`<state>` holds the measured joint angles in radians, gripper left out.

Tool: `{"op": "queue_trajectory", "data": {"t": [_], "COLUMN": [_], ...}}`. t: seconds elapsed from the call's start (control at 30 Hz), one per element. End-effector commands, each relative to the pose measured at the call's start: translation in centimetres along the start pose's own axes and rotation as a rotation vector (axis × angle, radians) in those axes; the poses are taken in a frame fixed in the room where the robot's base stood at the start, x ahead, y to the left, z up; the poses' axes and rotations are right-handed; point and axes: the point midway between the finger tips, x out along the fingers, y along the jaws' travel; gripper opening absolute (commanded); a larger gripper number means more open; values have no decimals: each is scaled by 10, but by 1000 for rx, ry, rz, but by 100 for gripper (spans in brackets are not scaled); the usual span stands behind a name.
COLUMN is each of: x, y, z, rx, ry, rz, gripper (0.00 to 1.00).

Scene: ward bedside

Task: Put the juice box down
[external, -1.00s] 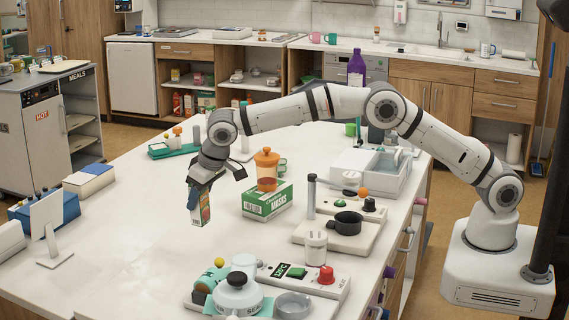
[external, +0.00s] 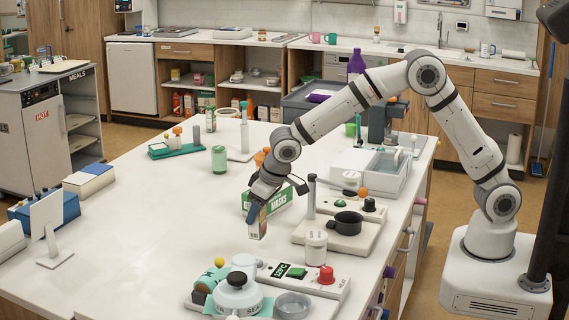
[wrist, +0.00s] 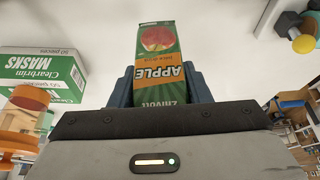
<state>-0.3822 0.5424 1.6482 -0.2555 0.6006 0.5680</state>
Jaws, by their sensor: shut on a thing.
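The juice box (external: 258,229) is a small green carton marked apple. My gripper (external: 256,210) is shut on its upper part and holds it upright over the white table (external: 130,225), in front of the green masks box. I cannot tell whether its base touches the table. In the wrist view the juice box (wrist: 160,62) sits between both blue fingers of my gripper (wrist: 160,84), with its apple label readable.
The masks box (external: 277,201) is just behind my gripper. A board with a black pot (external: 348,222) is to the right. A white canister (external: 316,246) and a heater panel (external: 300,276) are nearer the front. The table's left half is largely clear.

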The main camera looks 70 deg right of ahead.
Motion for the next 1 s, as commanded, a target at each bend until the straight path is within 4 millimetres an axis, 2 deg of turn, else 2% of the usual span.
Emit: {"op": "queue_trajectory", "data": {"t": [0.27,0.43,0.8,0.83,1.0], "x": [23,44,50,50,49], "y": [0,0,0,0,0], "z": [9,18,20,20,20], "rx": [-1,0,0,0,0], "ry": [0,0,2,1,1], "rz": [0,0,-1,-1,-1], "gripper": [15,15,15,44,58]}}
